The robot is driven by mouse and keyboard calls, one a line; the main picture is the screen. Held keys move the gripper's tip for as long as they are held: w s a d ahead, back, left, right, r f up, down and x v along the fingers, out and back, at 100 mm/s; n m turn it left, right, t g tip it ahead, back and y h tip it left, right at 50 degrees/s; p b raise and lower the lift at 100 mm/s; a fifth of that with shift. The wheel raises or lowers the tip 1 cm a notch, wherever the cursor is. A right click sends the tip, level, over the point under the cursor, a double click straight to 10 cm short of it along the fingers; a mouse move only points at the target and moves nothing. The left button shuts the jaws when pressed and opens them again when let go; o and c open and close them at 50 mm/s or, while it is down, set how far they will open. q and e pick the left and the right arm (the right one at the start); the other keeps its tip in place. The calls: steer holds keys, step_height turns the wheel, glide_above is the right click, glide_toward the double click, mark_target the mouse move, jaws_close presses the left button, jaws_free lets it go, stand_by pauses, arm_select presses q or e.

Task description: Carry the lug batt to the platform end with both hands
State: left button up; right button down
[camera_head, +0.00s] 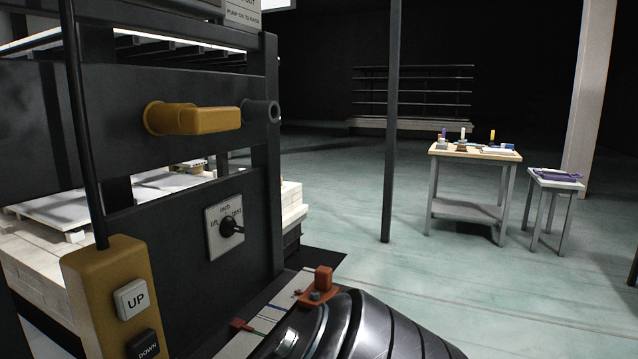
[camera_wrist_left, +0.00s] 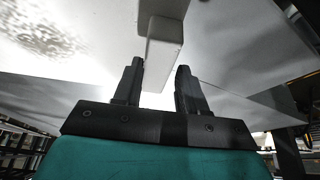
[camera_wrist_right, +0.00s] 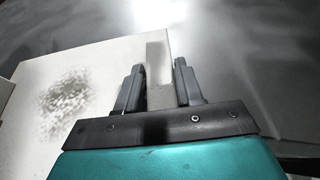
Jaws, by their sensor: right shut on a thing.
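The lug batt is a pale slab with a grey speckled patch. In the left wrist view the batt (camera_wrist_left: 90,45) spreads above my left gripper (camera_wrist_left: 158,78). Neither gripper shows in the head view, and I cannot make out the held batt there.
A dark frame with a yellow handle (camera_head: 193,119), a dial switch (camera_head: 228,225) and an UP/DOWN control box (camera_head: 117,300) fills the left. Pale blocks and slabs lie behind it. A dark post (camera_head: 390,130), a worktable (camera_head: 475,152) and a small stand (camera_head: 553,182) stand right. Open floor lies between.

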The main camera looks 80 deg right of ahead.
arm_select(q)
steer(key=o, duration=0.4)
steer(key=shift+d+f, duration=0.1)
steer(key=shift+c, duration=0.2)
arm_select(e)
steer(key=shift+w+r, duration=0.1)
steer(key=shift+r, duration=0.15)
arm_select(q)
steer(key=shift+s+f, duration=0.15)
steer(key=shift+f, duration=0.05)
arm_select(e)
steer(key=c, duration=1.1)
jaws_free()
steer(key=shift+f, duration=0.25)
arm_select(q)
steer(key=shift+r, duration=0.15)
arm_select(e)
steer(key=o, duration=0.5)
steer(key=shift+c, duration=0.2)
arm_select(q)
steer(key=shift+r, duration=0.1)
arm_select(e)
steer(key=shift+r, duration=0.1)
